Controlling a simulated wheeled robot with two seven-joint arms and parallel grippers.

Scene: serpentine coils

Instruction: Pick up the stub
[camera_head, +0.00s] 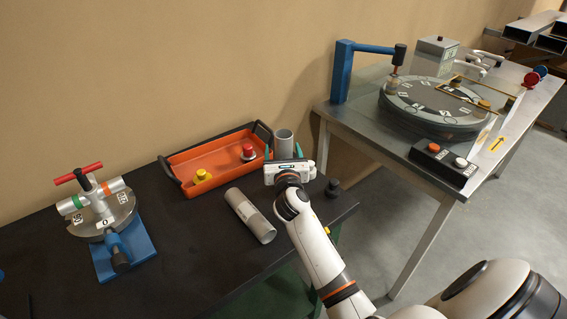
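A short grey tube (284,141), which looks like the stub, stands upright at the right end of the orange tray, on the dark table. My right gripper (283,153) reaches in from the lower right. Its teal fingers are apart, one on each side of this tube, with small gaps seeming to show between fingers and tube. The gripper body hides the tube's lower part, so I cannot tell what it stands on. A longer grey tube (250,215) lies on the table in front of the tray. My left gripper is not in view.
The orange tray (212,163) holds a yellow knob (202,175) and a red knob (248,152). A blue-based fixture (125,250) with a red handle stands at left. A small black piece (334,188) sits near the table's right edge. A metal table (375,148) with a round dial stands beyond a gap.

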